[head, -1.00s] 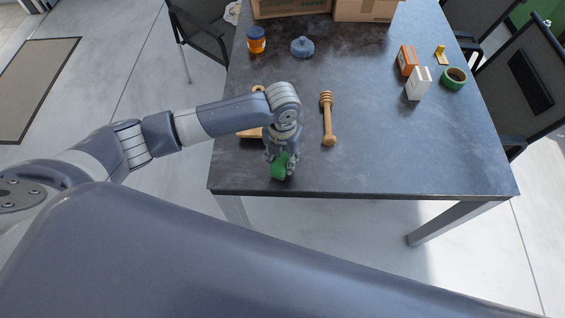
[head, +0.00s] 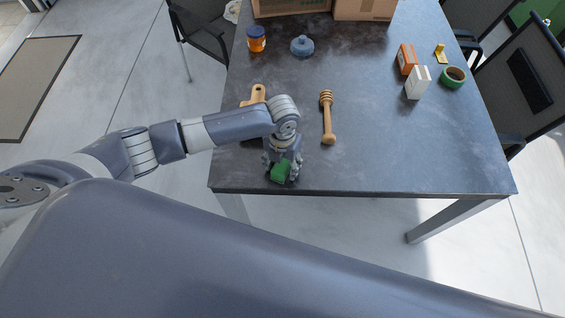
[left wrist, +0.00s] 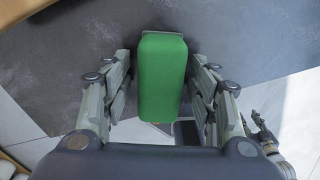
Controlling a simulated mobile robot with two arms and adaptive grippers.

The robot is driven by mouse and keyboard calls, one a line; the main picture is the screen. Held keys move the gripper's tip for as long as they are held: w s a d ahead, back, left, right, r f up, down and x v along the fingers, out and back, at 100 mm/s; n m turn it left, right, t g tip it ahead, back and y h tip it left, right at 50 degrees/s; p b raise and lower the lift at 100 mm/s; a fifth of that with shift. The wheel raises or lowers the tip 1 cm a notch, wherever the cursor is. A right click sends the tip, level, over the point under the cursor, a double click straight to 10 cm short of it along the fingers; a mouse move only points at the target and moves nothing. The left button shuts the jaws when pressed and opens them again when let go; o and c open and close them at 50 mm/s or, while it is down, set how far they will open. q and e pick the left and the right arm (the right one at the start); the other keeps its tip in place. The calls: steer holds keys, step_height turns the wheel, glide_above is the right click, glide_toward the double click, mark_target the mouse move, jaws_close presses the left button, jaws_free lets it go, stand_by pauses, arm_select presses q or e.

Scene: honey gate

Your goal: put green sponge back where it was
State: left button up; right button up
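The green sponge (head: 280,171) is at the front edge of the dark table, between the fingers of my left gripper (head: 281,170). In the left wrist view the sponge (left wrist: 162,75) shows as a green block between the two fingers of the left gripper (left wrist: 160,75). A narrow gap shows on each side of it, so the gripper looks open around the sponge. The sponge appears to rest on the table, though its underside is hidden.
A wooden honey dipper (head: 327,117) lies right of my left gripper. A wooden board (head: 256,97) is partly hidden behind my arm. A honey jar (head: 256,39), blue lid (head: 302,46), boxes and green tape (head: 453,77) stand farther back. The table's (head: 420,150) front right is clear.

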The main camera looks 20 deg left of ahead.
mark_target(283, 162)
arm_select(q)
steer(key=shift+r, duration=0.15)
step_height(283, 162, up, 12)
steer(key=b, duration=0.1)
steer(key=shift+b, duration=0.35)
stand_by(0.4)
